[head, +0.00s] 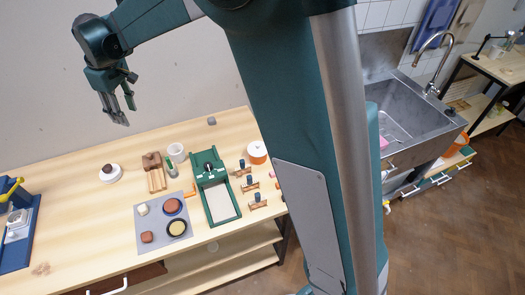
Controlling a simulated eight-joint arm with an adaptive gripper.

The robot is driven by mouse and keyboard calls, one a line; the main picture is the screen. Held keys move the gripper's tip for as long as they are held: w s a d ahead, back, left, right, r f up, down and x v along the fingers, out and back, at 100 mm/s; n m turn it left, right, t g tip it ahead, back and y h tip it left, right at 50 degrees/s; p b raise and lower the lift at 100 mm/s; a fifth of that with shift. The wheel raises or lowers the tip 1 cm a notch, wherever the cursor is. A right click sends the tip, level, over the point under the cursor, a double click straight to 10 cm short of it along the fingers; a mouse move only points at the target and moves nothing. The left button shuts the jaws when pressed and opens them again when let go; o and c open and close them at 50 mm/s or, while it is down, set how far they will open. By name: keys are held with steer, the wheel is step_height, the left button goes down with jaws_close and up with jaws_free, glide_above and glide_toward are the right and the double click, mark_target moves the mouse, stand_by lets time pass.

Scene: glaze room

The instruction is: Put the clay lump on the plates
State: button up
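A small reddish-brown lump (146,237), which looks like the clay lump, lies at the front left of a grey mat (157,224) on the wooden workbench. Two dark round plates are on the mat's right side. The back plate (181,208) carries a reddish-brown round piece (172,205); the front plate (187,234) carries a pale yellow round piece (177,227). My gripper (121,113) is high above the back left of the bench, well apart from these things. Its fingers point down, spread open, with nothing seen between them.
A cream block (143,209) is at the mat's back left. A green framed tray (220,199) and several wooden-handled tools (250,184) stand to the right. A white dish (110,174) with a dark lump and a white cup (176,152) stand behind.

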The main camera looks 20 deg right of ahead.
steer(key=s+d+r+m+t, duration=0.1)
steer(key=s+d+r+m, duration=0.3)
steer(key=s+d, duration=0.65)
steer(key=s+d+r+m+t, duration=0.15)
steer(key=s+d+r, duration=0.5)
steer(key=d, duration=0.65)
steer(key=s+d+f+m+t, duration=0.1)
steer(key=s+d+f+m, duration=0.1)
steer(key=s+d+f, duration=0.2)
steer(key=s+d+f+m+t, duration=0.2)
steer(key=s+d, duration=0.8)
steer(key=s, duration=0.7)
step_height(320, 180, down, 2)
steer(key=shift+s+d+m+h, duration=0.15)
steer(key=shift+d+m+h, duration=0.2)
steer(key=shift+m, duration=0.2)
